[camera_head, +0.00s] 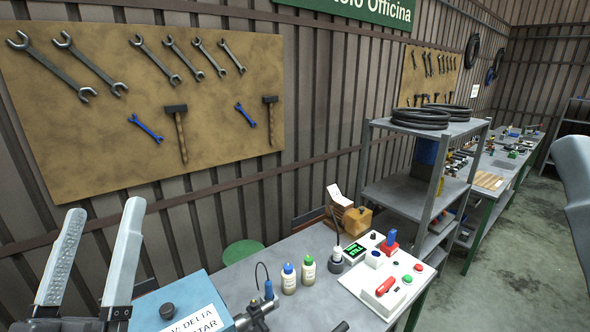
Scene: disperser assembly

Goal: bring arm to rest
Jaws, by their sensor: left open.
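My left gripper (105,208) is at the lower left of the head view. Its two pale fingers point up and stand apart, with nothing between them. It is beside the left end of a blue machine (200,283) with a white label; whether they touch cannot be told. A grey metal fitting with a blue part (268,291) is at the machine's right end. A pale grey shape at the right edge may be part of my right arm; no right fingers show.
A shelf unit (377,187) with black tyres stands behind right. Wrenches and hammers hang on a wall board (215,125).

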